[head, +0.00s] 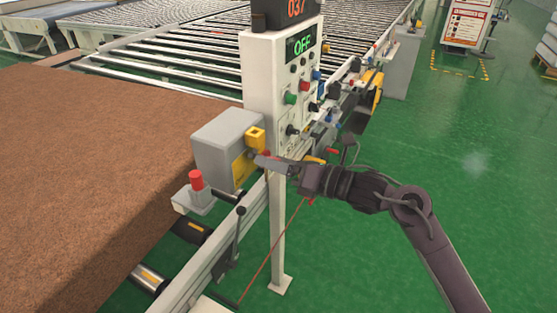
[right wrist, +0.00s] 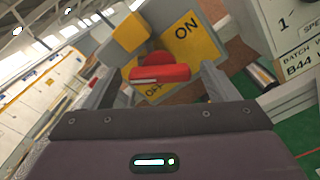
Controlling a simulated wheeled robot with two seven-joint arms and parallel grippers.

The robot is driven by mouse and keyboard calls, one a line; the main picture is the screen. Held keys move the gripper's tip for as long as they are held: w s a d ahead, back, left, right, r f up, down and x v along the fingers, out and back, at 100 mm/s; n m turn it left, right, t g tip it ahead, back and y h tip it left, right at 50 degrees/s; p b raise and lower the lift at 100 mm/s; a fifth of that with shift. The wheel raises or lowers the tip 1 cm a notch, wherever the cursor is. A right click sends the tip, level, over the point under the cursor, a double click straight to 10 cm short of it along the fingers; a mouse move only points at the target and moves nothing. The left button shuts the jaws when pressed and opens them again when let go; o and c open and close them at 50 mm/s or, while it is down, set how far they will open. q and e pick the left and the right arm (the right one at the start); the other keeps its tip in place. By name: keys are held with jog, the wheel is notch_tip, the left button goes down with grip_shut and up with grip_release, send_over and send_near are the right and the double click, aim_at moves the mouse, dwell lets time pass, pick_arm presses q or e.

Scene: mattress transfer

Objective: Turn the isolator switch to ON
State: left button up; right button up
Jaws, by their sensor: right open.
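The isolator switch is a grey box (head: 225,143) with a yellow face plate (head: 242,170), beside the conveyor in the head view. In the right wrist view the yellow plate (right wrist: 188,42) reads ON at upper right and OFF lower down, partly hidden. Its red handle (right wrist: 160,74) lies roughly crosswise in that view, nearer the OFF lettering. My right gripper (head: 262,161) is at the plate, open, with one finger on each side of the handle in the wrist view. I cannot tell whether either finger touches it. My left gripper is not in view.
A white control post (head: 265,75) with a green OFF display (head: 301,45) stands just behind the switch. A large brown mattress (head: 90,150) lies left. Green floor (head: 470,190) is clear at right.

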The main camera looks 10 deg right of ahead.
jog(key=c, duration=1)
jog(key=shift+f+m, duration=0.1)
jog(key=shift+m, duration=0.3)
jog(key=shift+m+b, duration=0.3)
jog(key=shift+m, duration=4.6)
jog(key=o, duration=1)
